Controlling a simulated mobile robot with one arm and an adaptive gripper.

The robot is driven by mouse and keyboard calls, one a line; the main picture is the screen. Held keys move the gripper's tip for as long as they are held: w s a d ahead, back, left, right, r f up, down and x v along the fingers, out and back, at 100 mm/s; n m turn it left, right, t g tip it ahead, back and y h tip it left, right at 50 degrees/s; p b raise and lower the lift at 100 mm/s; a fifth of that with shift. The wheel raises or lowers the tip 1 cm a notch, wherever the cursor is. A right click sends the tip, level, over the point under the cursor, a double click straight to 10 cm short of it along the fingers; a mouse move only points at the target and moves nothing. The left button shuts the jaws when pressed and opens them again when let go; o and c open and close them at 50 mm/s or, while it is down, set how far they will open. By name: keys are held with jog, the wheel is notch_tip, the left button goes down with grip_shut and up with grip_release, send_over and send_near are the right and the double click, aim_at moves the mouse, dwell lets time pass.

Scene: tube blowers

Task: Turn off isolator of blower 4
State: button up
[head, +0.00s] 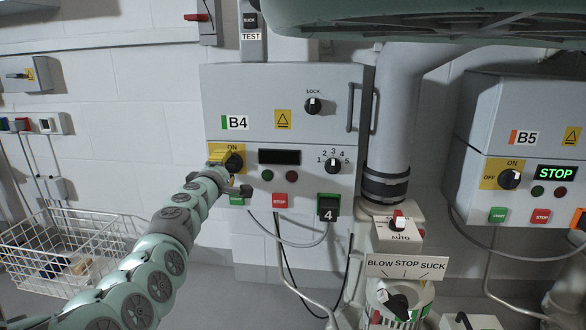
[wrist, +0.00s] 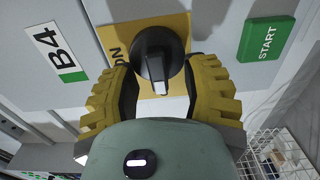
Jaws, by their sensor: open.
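The blower 4 cabinet, marked B4 (head: 236,122), stands at the centre of the head view. Its isolator is a black rotary knob (head: 235,162) on a yellow plate marked ON; it also shows in the wrist view (wrist: 155,55). The knob's white mark points to the bottom of the wrist view, away from the ON side. My gripper (head: 229,172) is open at the knob, with a yellow finger on each side of it in the wrist view (wrist: 160,68). I cannot tell whether the fingers touch it. My gripper hides the OFF side of the plate.
The B4 display (head: 279,157) is dark. A LOCK knob (head: 313,105), a numbered selector (head: 333,163) and a red STOP button (head: 280,201) share this cabinet. The B5 cabinet (head: 525,138) at right displays STOP. A wire basket (head: 70,250) stands at lower left.

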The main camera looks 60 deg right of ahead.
jog(key=v, duration=0.2)
jog(key=shift+s+a+r, duration=0.2)
jog(key=shift+s+a, duration=0.05)
jog(key=shift+a, duration=0.05)
jog(key=shift+s+a+r, duration=0.15)
jog(key=shift+s+a, duration=0.1)
jog(key=shift+s+a+f, duration=0.2)
jog(key=shift+a+f, duration=0.1)
jog(key=shift+a, duration=0.45)
send_near(227, 164)
jog(key=shift+a, duration=0.9)
jog(key=shift+s+a+f, duration=0.2)
jog(key=shift+s+f, duration=0.15)
